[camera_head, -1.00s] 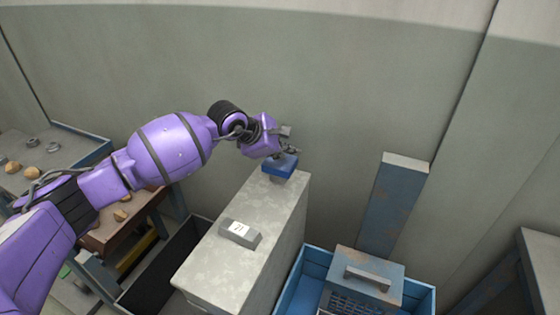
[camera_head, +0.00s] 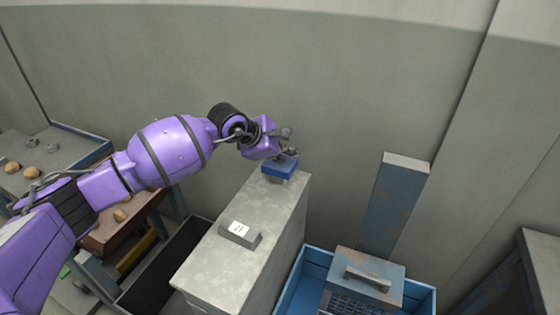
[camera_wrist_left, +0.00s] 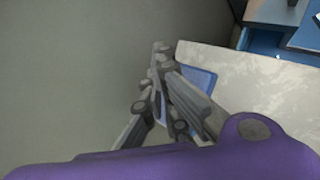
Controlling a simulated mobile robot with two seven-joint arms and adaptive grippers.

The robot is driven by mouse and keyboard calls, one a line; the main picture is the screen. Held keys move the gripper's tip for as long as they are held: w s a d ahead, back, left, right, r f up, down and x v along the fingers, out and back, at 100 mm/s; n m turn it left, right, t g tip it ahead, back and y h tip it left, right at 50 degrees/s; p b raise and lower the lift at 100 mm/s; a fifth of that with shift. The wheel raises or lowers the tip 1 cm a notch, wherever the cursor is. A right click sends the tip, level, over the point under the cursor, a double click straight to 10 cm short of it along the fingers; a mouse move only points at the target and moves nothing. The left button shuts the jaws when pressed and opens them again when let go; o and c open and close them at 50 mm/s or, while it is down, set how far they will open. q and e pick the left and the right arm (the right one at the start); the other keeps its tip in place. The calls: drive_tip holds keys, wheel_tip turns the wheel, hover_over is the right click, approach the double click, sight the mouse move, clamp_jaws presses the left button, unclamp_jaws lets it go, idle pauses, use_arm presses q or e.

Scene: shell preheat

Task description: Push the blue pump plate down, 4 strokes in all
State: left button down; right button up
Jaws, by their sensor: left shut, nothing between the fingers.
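The blue pump plate (camera_head: 281,168) sits at the far end of the grey block's top in the head view. In the left wrist view the plate (camera_wrist_left: 203,82) is partly hidden behind my fingers. My left gripper (camera_head: 289,150) is shut and empty, with its fingertips right over the plate. I cannot tell whether the tips touch it. The left wrist view shows the same gripper (camera_wrist_left: 162,62) with its fingers together. A small grey counter box (camera_head: 240,234) with a white label lies on the near part of the block; its digit is too small to read surely. My right gripper is not in view.
The grey block (camera_head: 225,270) stands near the back wall. A blue crate (camera_head: 312,262) with a handled grey-blue box (camera_head: 372,265) is at its right. A tall blue post (camera_head: 392,205) stands behind the crate. A table with brown lumps (camera_head: 40,160) is at left.

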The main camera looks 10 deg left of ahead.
sight(288, 162)
use_arm(q)
drive_tip(key=shift+s+f+b, duration=0.1)
drive_tip(key=shift+f+b, duration=0.4)
drive_tip(key=shift+f, duration=1.15)
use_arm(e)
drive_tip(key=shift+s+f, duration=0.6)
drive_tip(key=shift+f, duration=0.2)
use_arm(q)
drive_tip(key=shift+r, duration=0.1)
drive_tip(key=shift+a+r+p, duration=0.1)
drive_tip(key=shift+r+p, duration=0.65)
drive_tip(key=shift+r, duration=1.45)
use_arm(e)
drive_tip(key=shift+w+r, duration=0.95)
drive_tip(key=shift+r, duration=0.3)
use_arm(q)
drive_tip(key=shift+r+p, duration=0.9)
drive_tip(key=shift+r, duration=1.65)
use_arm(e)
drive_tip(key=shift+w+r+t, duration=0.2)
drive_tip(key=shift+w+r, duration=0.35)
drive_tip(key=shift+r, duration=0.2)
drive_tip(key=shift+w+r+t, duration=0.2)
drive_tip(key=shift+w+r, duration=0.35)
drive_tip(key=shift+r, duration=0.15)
